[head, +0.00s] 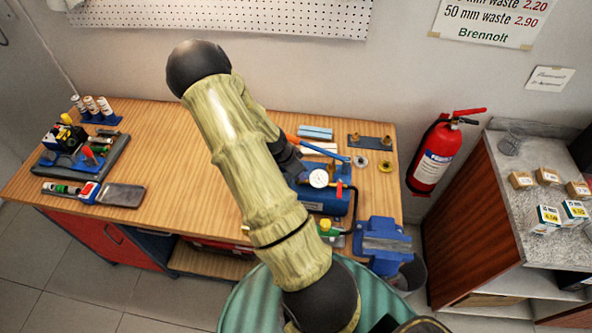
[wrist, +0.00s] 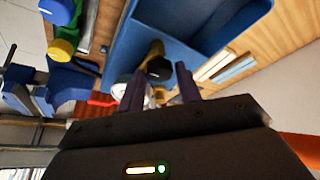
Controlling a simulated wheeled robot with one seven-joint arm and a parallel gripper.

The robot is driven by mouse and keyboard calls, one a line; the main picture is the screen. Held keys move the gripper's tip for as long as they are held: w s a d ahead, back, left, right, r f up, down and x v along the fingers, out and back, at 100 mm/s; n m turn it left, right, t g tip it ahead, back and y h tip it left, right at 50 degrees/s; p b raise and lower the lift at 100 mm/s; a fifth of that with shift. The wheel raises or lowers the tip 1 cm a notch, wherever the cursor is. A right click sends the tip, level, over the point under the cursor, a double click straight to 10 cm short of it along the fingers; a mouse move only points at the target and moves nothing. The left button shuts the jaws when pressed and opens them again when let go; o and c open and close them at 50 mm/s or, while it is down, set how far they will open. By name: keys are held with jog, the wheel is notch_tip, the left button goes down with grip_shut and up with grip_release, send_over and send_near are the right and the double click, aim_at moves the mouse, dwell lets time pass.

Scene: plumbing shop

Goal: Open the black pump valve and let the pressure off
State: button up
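The blue test pump (head: 328,201) stands at the right part of the wooden bench, with a round white gauge (head: 319,178). In the wrist view its blue tank (wrist: 122,58) fills the upper middle. A black knob on a brass-coloured stem, which looks like the pump valve (wrist: 158,66), shows between and just beyond the fingertips of my gripper (wrist: 161,72). The two dark fingers are apart with a gap around the knob's line; I cannot tell whether they touch it. In the head view my arm hides the gripper and the black valve.
A blue vise (head: 385,238) sits at the bench's front right edge, close to the pump. A green and yellow item (head: 327,229) lies in front of the pump. The bench middle-left (head: 165,150) is clear. A red extinguisher (head: 434,155) hangs beyond.

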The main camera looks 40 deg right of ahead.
jog(key=c, duration=0.5)
